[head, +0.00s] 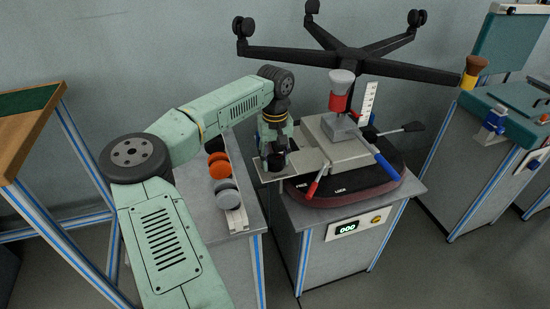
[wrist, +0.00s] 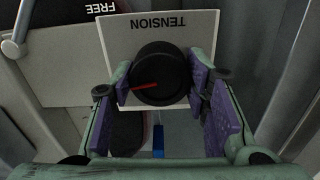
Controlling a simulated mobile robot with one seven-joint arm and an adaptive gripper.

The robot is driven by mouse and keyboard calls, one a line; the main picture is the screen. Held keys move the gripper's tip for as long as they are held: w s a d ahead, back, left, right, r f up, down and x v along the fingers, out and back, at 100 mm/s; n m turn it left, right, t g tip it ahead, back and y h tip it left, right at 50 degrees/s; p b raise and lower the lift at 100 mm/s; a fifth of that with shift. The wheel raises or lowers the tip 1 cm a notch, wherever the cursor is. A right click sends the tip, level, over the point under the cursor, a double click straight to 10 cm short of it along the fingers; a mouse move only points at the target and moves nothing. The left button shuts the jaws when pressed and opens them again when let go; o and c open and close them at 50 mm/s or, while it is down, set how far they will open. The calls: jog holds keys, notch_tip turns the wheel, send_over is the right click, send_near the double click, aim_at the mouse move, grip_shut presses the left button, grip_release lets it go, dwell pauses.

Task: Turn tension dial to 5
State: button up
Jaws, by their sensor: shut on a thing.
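The tension dial (wrist: 160,75) is a round black knob with a red pointer mark. It sits on a pale plate (wrist: 115,40) with the word TENSION, upside down in the wrist view. The red mark points left and slightly down in that view. My gripper (wrist: 160,88) is shut on the dial, with a purple finger pad on its left and right sides. In the head view my gripper (head: 276,158) reaches down to the plate at the left of the chair mechanism (head: 340,138). No scale numbers can be read around the dial.
An upturned chair base (head: 350,60) rises behind the mechanism. Red (head: 316,183) and blue (head: 385,165) levers stick out in front. A counter (head: 347,228) on the bench reads 000. Orange and grey discs (head: 219,166) stand on the left bench.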

aim_at(275, 158)
jog(key=o, duration=1.2)
jog(key=shift+c, duration=0.2)
notch_tip(275, 158, up, 12)
